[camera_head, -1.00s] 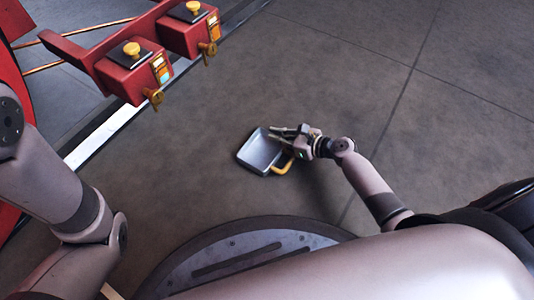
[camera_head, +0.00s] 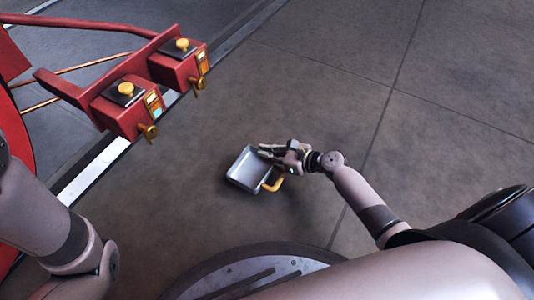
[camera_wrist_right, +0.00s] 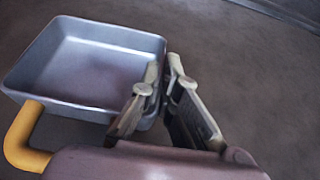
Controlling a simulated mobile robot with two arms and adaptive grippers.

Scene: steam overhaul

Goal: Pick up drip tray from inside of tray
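The drip tray (camera_head: 246,182) is a shallow grey metal pan with a yellow handle (camera_head: 273,184), seen above the bare floor in the head view. My right gripper (camera_head: 265,151) reaches its right wall. In the right wrist view the drip tray (camera_wrist_right: 85,72) fills the upper left, with the yellow handle (camera_wrist_right: 22,135) at lower left. The fingers of my right gripper (camera_wrist_right: 163,72) are close together, one on each side of the wall, and look shut on it. Whether the tray touches the floor is hard to tell. My left gripper is not in view.
A red frame carries two red boxes (camera_head: 118,108) with yellow knobs at the upper left. A pale rail (camera_head: 92,172) runs along the floor beside it. The floor (camera_head: 310,75) right of and beyond the tray is clear.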

